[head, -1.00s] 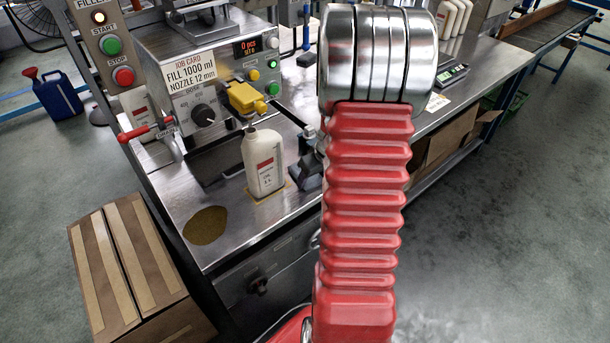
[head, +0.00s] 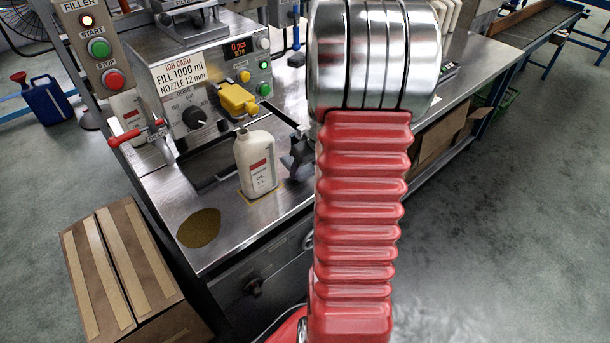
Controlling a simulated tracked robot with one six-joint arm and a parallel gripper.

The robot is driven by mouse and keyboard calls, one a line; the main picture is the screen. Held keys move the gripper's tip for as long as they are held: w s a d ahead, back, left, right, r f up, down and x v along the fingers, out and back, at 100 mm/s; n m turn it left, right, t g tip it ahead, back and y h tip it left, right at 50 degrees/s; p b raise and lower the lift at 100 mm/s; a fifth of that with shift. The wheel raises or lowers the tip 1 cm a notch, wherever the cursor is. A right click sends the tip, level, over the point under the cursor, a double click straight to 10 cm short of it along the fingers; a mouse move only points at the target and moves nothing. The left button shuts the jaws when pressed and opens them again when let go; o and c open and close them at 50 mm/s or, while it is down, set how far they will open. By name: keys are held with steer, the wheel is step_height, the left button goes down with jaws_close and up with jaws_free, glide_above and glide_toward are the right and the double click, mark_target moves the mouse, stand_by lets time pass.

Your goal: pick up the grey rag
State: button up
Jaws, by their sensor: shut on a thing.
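A small crumpled dark grey shape, which looks like the grey rag (head: 297,157), shows just left of my arm, to the right of the white bottle. My gripper (head: 307,142) is mostly hidden behind my red arm; only a dark sliver shows at the arm's left edge, at the top of the rag. It appears shut on the rag. The rag seems to be above the steel bench (head: 235,232), but its height is hard to judge.
The white bottle (head: 257,165) stands close left of the rag, under the yellow nozzle (head: 237,99) of the filler. A brown oil patch (head: 199,228) lies on the bench's front left. A cardboard box (head: 125,275) stands on the floor at left.

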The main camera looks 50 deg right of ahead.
step_height(320, 180, up, 6)
steer(key=shift+f, duration=0.1)
stand_by(0.5)
steer(key=o, duration=0.5)
steer(key=shift+c, duration=0.2)
steer(key=c, duration=0.4)
steer(key=shift+o, duration=0.2)
steer(key=shift+s, duration=0.15)
